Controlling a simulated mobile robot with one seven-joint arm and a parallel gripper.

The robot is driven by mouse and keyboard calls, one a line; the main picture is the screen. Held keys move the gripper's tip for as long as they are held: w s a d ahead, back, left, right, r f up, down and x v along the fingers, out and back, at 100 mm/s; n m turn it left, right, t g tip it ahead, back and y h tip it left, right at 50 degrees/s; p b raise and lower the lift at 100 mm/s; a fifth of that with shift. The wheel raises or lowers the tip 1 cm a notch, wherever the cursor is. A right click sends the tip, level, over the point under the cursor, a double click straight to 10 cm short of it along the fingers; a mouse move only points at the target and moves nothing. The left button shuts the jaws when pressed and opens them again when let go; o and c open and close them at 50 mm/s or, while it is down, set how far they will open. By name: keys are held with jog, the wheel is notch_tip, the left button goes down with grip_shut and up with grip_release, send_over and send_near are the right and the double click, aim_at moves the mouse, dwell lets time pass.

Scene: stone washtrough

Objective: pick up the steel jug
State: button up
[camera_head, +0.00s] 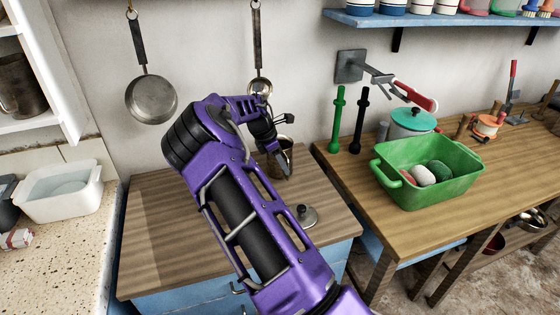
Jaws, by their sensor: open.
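A steel jug (288,156) stands at the back right of the wooden counter top (165,215), near the wall. My purple arm reaches over the counter from the lower right. My gripper (277,160) is open at the jug's near left side, and its fingers overlap the jug in the picture. The gripper hides part of the jug. I cannot tell whether a finger touches it or reaches inside its rim.
A metal lid with a knob (302,216) lies on the counter. A pan (151,98) and a ladle (259,50) hang behind. A green basin (430,172) stands on the right bench. A dark metal jug (22,88) sits on the left shelf, above a white tub (60,190).

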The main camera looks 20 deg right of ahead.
aim_at(287, 179)
jog(key=x, duration=0.5)
grip_shut()
dwell(1.4)
